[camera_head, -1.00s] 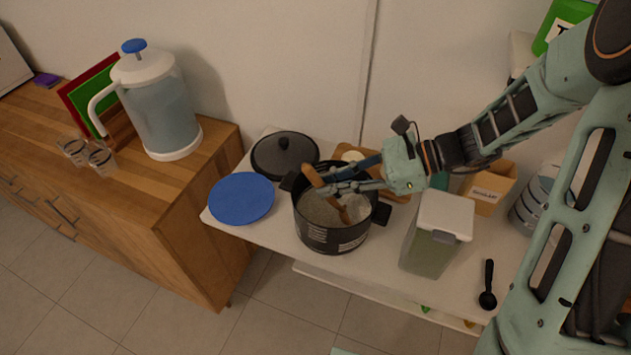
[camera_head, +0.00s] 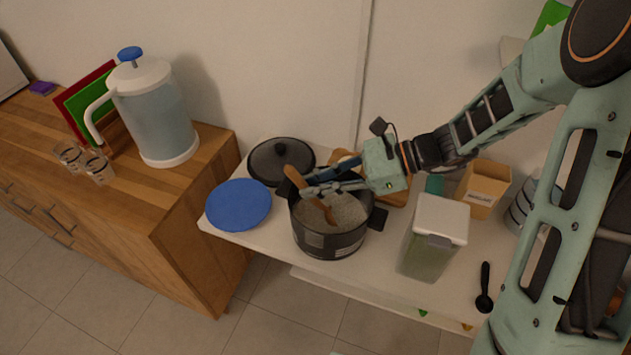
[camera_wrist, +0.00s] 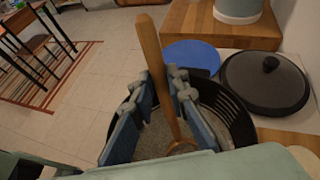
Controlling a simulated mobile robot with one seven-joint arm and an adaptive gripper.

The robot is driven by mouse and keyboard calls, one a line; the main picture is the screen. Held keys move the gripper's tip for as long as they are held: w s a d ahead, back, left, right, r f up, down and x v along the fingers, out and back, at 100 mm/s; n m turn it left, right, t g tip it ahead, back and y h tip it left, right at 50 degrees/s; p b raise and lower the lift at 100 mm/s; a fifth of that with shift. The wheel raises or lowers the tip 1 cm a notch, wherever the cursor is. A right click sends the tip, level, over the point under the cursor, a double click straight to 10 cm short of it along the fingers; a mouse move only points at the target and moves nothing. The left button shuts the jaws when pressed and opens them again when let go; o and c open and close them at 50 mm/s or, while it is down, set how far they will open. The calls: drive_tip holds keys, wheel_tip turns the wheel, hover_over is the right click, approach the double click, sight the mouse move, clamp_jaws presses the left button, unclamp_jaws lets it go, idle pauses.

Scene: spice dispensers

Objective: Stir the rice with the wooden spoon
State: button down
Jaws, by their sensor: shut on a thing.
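The black pot (camera_head: 329,243) stands on the white table with white rice (camera_head: 346,208) inside. The wooden spoon (camera_head: 297,182) is tilted, its handle rising to the upper left and its lower end in the rice. My gripper (camera_head: 310,184) reaches over the pot from the right, shut on the spoon's handle. In the wrist view, the blue-padded fingers of my gripper (camera_wrist: 164,88) flank the spoon (camera_wrist: 152,50), which runs down into the pot (camera_wrist: 236,119). The spoon's head is partly hidden in the rice.
A blue plate (camera_head: 238,206) and a black lid (camera_head: 272,160) lie left of the pot. A lidded container (camera_head: 436,240), a cardboard box (camera_head: 484,188) and a black scoop (camera_head: 484,290) are to the right. A water pitcher (camera_head: 157,112) stands on the wooden cabinet.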

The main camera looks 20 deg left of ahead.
drive_tip(key=shift+r, duration=0.15)
drive_tip(key=r+p, duration=0.1)
drive_tip(key=a+r+p, duration=0.1)
drive_tip(key=r, duration=0.1)
drive_tip(key=s+a+r+p, duration=0.1)
drive_tip(key=shift+r+p, duration=0.3)
drive_tip(key=shift+p, duration=0.1)
drive_tip(key=s+a+r+p, duration=0.1)
drive_tip(key=a+r+p, duration=0.2)
drive_tip(key=r+p, duration=0.2)
wheel_tip(320, 180, up, 2)
drive_tip(key=shift+s+r, duration=0.1)
drive_tip(key=shift+s, duration=0.15)
drive_tip(key=shift+a+r, duration=0.1)
drive_tip(key=shift+r, duration=2.4)
